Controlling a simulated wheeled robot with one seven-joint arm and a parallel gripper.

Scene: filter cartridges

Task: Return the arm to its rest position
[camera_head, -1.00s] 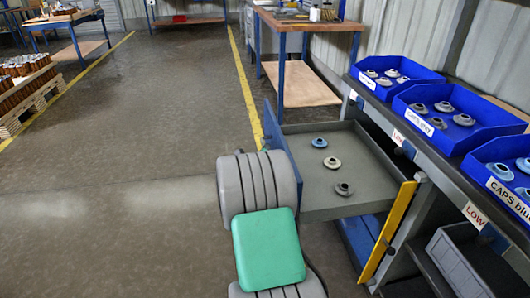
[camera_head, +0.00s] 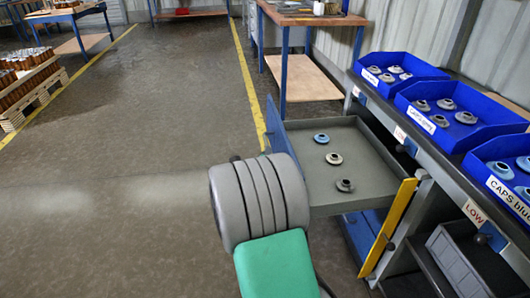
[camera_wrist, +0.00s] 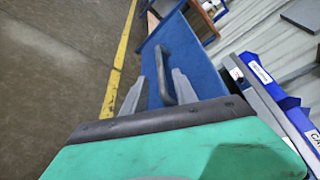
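My gripper (camera_wrist: 159,76) shows in the wrist view as two grey fingers spread apart, with nothing held between them. A blue drawer front (camera_wrist: 200,75) with a dark bar handle (camera_wrist: 164,78) lies beyond the fingers; the handle lines up between them, and the gap to it is hard to judge. In the head view my arm, grey and green, reaches up in front of the pulled-out drawer (camera_head: 325,180) and hides the gripper. Three caps stand in the drawer: a blue one (camera_head: 321,139), a pale one (camera_head: 333,159) and a dark grey one (camera_head: 345,185).
Blue bins of caps (camera_head: 403,75) line the rack at right. A yellow strip (camera_head: 388,228) edges the drawer's near right. A grey bin (camera_head: 455,265) sits lower. A workbench (camera_head: 310,20) stands behind, a loaded pallet (camera_head: 30,98) far left. The floor at left is clear.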

